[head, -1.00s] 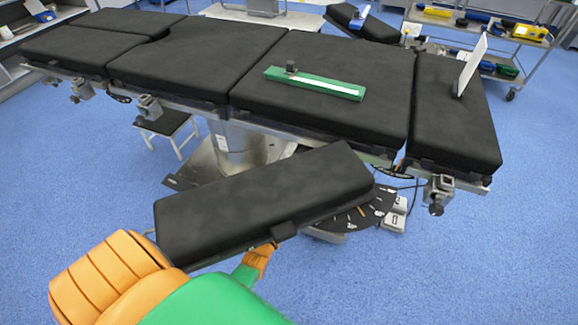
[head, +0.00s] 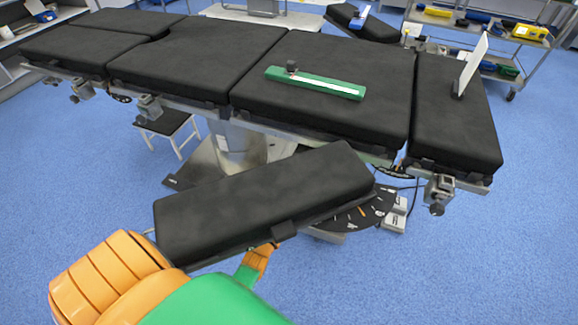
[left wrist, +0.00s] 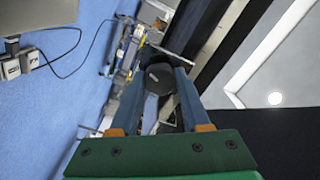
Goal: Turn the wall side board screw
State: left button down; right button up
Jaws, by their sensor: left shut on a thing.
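A black padded arm board (head: 260,195) sticks out at an angle on the near side of the operating table. A dark round screw knob (left wrist: 159,75) shows in the left wrist view, between the two fingers of my left gripper (left wrist: 158,92). The gripper is shut on this knob. In the head view my left arm reaches in from the bottom left, and its orange end (head: 258,260) is at the board's lower edge beside a small black clamp (head: 284,230). The fingertips and the knob are hidden there. My right gripper is not in view.
The black operating table (head: 200,60) lies behind the board, with a green level bar (head: 315,83) and an upright white panel (head: 472,65) on it. A dark marked dial (head: 362,212) sits below the board's right end. The blue floor at right is clear.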

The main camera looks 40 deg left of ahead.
pick_arm(q)
jog(key=shift+f, duration=0.1)
dwell(0.3)
jog(key=shift+c, duration=1.8)
grip_release()
jog(key=shift+s, duration=0.1)
jog(key=v, duration=0.7)
jog(key=shift+p, duration=0.45)
